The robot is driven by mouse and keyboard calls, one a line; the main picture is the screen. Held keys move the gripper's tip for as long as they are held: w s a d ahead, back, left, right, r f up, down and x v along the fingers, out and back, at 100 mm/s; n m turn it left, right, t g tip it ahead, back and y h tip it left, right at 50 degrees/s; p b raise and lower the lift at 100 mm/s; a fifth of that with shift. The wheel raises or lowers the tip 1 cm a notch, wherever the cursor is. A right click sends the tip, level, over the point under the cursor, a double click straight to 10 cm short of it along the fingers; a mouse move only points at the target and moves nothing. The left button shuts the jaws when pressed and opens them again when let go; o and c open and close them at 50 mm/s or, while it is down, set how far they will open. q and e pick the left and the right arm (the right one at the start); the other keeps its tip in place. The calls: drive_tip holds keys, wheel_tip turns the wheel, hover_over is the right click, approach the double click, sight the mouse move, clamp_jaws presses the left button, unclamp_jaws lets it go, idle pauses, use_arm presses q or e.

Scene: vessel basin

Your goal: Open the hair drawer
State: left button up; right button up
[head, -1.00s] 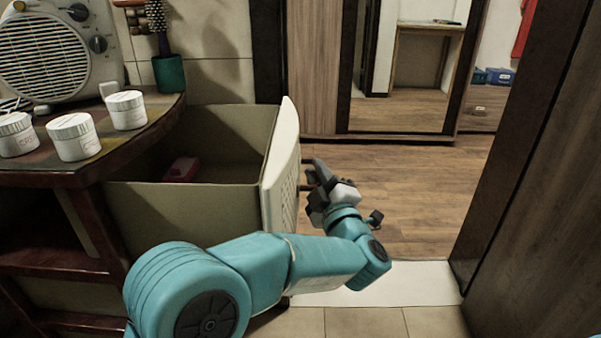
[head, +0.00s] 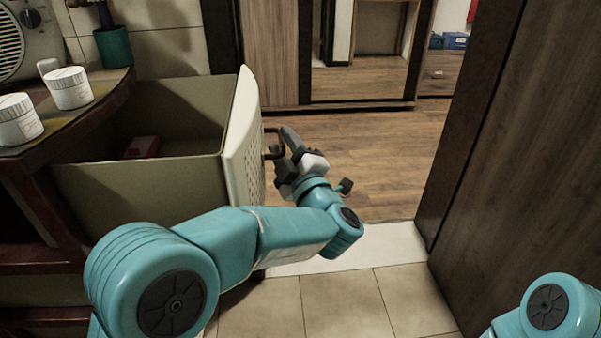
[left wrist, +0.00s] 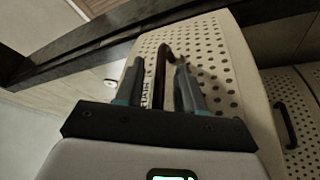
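The hair drawer (head: 245,140) stands pulled well out from the wooden counter at the left, with its inside showing. Its pale perforated front also shows in the left wrist view (left wrist: 222,55), with a partly hidden label (left wrist: 147,93). The dark bar handle (head: 271,132) sticks out from that front. My left gripper (head: 287,155) is at the handle, just right of the front. In the left wrist view its fingers (left wrist: 157,82) are apart, with the handle (left wrist: 163,62) between them and a gap showing. My right arm shows at the lower right; its gripper is out of view.
A dark red object (head: 141,147) lies in the drawer. White jars (head: 68,88), a green cup (head: 113,47) and a radio-like device (head: 22,40) stand on the counter. A wooden panel (head: 500,140) stands at the right. The floor between (head: 335,300) is clear.

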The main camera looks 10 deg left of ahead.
use_arm(q)
drive_tip(key=b+v, duration=0.6)
drive_tip(key=v, duration=0.9)
use_arm(e)
drive_tip(key=w+d+f+t, duration=0.1)
drive_tip(key=w+f, duration=0.3)
drive_tip(key=f, duration=0.3)
drive_tip(key=shift+t+h, duration=0.3)
